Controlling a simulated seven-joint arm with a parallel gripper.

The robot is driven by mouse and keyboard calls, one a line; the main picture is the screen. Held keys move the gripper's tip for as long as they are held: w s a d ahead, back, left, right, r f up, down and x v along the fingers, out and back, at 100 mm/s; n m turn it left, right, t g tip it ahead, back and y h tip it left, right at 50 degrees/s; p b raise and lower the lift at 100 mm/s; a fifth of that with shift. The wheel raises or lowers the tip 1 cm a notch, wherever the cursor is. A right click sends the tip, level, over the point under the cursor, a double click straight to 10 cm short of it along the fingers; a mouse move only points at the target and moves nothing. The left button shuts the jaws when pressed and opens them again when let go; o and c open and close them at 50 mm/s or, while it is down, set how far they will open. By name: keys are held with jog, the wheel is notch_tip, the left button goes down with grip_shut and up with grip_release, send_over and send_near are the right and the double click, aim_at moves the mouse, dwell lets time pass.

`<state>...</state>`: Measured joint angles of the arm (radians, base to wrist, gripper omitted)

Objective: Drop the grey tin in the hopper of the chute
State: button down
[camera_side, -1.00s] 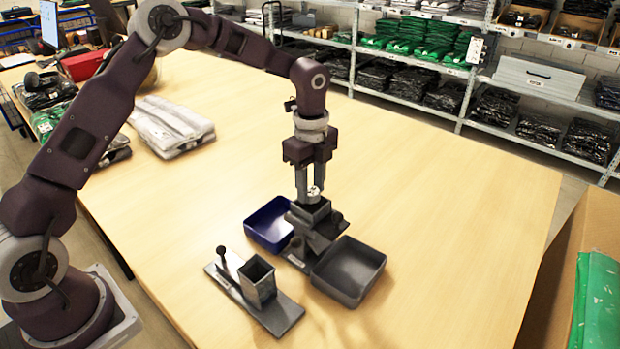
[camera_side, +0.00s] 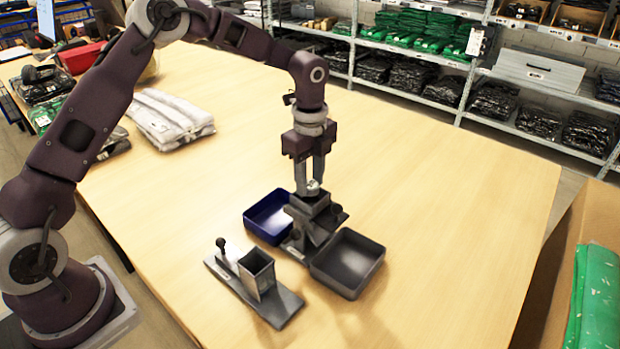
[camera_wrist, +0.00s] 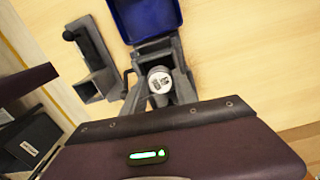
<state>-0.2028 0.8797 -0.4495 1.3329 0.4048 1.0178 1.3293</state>
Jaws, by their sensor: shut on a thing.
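The chute is a dark grey stand with a square-mouthed hopper (camera_side: 303,208) on top, between two trays. My gripper (camera_side: 309,190) points straight down over the hopper, its fingers shut on the small grey tin (camera_side: 313,186). The tin is at or just above the hopper's mouth; from the side I cannot tell how far inside. In the wrist view the tin's round pale end with a dark mark (camera_wrist: 160,82) shows against the chute (camera_wrist: 180,77).
A blue tray (camera_side: 268,232) stands left of the chute and a grey tray (camera_side: 347,283) at its right front. A grey base with a square tube (camera_side: 258,278) and a knobbed post (camera_side: 222,254) lies nearer. Folded clothes (camera_side: 168,122) lie behind left. The table's right side is clear.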

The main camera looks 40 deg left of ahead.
jog(key=c, duration=0.9)
grip_release()
notch_tip(320, 180, up, 7)
jog(key=shift+r, duration=0.1)
